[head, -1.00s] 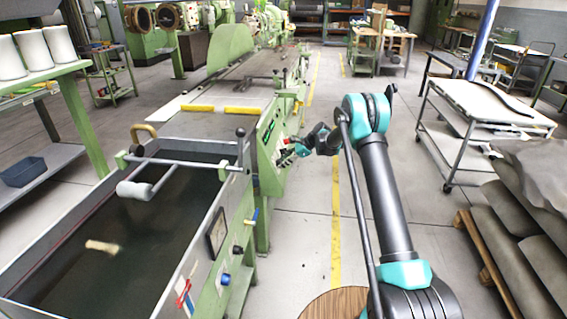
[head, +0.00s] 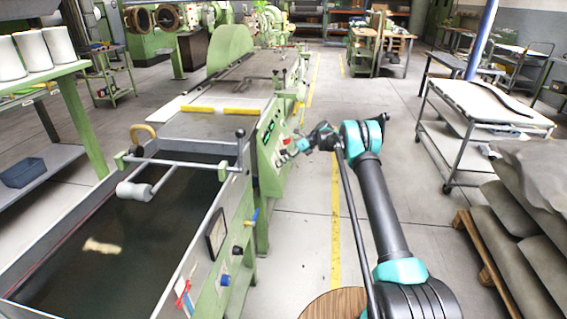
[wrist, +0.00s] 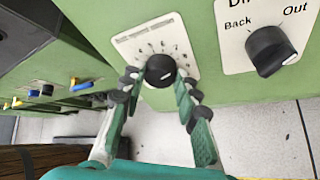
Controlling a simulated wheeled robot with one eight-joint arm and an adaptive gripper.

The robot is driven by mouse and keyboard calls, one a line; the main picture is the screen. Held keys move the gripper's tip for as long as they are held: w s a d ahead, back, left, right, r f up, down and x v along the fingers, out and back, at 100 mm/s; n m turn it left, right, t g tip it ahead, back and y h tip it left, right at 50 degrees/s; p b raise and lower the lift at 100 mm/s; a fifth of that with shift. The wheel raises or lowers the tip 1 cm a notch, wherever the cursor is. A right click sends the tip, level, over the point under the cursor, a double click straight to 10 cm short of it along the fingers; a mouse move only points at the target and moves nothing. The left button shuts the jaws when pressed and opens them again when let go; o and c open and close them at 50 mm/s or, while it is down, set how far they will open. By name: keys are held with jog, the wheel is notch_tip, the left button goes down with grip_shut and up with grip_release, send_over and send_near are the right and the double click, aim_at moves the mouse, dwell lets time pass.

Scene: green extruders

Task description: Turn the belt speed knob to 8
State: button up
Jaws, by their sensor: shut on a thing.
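The black round knob (wrist: 160,70) sits on a white numbered dial plate (wrist: 132,40) on the green machine panel, in the wrist view. The dial's title is not readable. My gripper (wrist: 158,84) has one finger on each side of this knob and is shut on it. In the head view my gripper (head: 286,155) is at the green control panel (head: 268,140) on the machine's right side. The knob is too small to tell there.
A second black knob (wrist: 270,50) with a white plate marked "Back" and "Out" is right of the dial. Blue and yellow handles (wrist: 82,86) stick out at the left. A wheeled cart (head: 485,105) stands at the right; the marked aisle is clear.

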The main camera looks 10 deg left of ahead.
jog(key=shift+f+m+g+y, duration=0.1)
jog(key=shift+m+g+y, duration=0.2)
jog(key=shift+m, duration=0.4)
jog(key=o, duration=1.2)
jog(key=shift+c, duration=0.2)
jog(key=v, duration=1.2)
jog(key=shift+w, duration=0.1)
